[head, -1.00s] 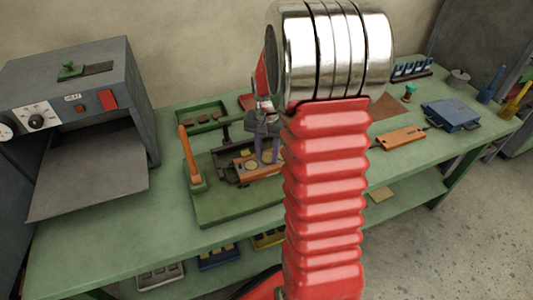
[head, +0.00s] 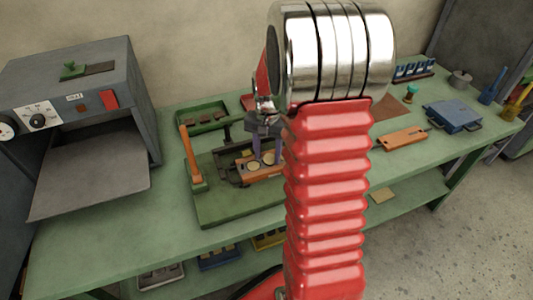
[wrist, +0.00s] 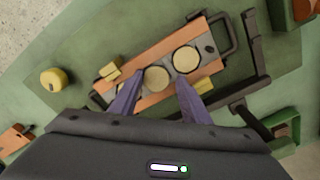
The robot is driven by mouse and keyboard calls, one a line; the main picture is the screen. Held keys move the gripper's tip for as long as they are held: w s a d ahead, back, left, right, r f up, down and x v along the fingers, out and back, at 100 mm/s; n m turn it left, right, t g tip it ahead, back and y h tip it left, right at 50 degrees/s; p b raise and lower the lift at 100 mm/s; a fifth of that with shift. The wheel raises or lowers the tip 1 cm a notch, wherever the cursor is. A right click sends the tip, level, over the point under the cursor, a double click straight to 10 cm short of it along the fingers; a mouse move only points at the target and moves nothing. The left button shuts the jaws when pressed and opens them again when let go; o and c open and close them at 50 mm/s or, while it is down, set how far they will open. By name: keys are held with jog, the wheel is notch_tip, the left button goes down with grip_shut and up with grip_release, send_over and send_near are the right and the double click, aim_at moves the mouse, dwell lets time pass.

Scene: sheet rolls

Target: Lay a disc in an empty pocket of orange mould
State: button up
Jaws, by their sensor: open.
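The orange mould (head: 246,174) lies on the green base of a lever fixture; it also shows in the wrist view (wrist: 147,103). In the wrist view, one pale yellow disc (wrist: 186,60) lies in the mould's upper right part. A second disc (wrist: 156,77) lies beside it, towards the middle. My gripper (wrist: 156,88) is open, its two purple fingers above the mould on either side of the second disc, without visible contact. The left finger partly hides the mould's lower left part, so I cannot tell what that pocket holds. My gripper also shows in the head view (head: 264,150).
The fixture's orange-handled lever (head: 191,155) stands left of the mould. A grey heater box (head: 85,95) with a tray is at the left. Another orange piece (head: 401,138) and a blue box (head: 453,115) lie to the right. A yellow cylinder (wrist: 53,79) stands left of the mould.

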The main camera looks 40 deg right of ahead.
jog(key=shift+s+f, duration=0.35)
jog(key=shift+s, duration=0.1)
notch_tip(320, 180, up, 14)
jog(key=shift+w+r, duration=0.2)
jog(key=shift+w, duration=0.15)
dwell(0.4)
jog(key=shift+c, duration=0.2)
